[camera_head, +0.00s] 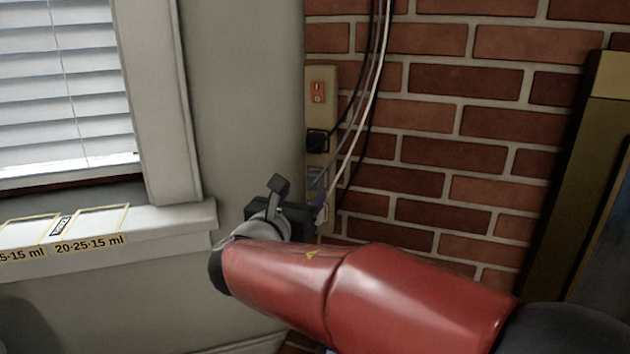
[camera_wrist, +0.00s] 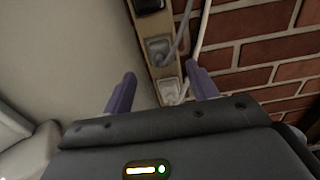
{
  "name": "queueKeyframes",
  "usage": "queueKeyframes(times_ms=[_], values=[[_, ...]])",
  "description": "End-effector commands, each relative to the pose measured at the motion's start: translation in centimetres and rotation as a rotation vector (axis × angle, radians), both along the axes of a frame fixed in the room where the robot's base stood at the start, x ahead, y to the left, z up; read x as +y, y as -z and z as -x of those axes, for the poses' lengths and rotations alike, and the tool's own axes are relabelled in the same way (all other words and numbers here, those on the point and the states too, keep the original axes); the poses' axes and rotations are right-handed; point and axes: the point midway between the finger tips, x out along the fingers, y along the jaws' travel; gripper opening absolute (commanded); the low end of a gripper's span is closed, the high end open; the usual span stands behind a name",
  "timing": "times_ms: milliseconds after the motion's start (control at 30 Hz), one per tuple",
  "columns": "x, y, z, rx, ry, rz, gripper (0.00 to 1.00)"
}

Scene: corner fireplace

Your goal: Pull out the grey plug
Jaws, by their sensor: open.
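The grey plug (camera_wrist: 160,49) sits in a socket of the beige power strip (camera_head: 320,84) on the wall. Its grey cable runs upward. In the head view, the grey plug (camera_head: 317,180) shows just above my gripper. My gripper (camera_wrist: 163,74) is open, with its two purple fingers apart and nothing between them touching. In the wrist view the grey plug is beyond the fingertips, between their lines. In the head view my gripper (camera_head: 319,207) is at the strip's lower part, its fingers mostly hidden by its body.
A black plug (camera_head: 317,141) sits above the grey one, and a white plug (camera_wrist: 172,91) below it. Black, grey and white cables hang along the brick wall (camera_head: 440,120). A window sill (camera_head: 170,222) juts out at left.

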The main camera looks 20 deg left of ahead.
Motion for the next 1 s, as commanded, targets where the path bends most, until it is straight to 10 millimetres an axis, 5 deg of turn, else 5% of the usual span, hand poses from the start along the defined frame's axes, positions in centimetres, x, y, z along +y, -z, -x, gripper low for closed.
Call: queueKeyframes(times_ms=[433,1000], values=[[-0.5,0.0,-5.7,0.001,0.002,0.0,0.58],[-0.6,0.0,-6.6,0.0,0.001,-0.001,0.58]])
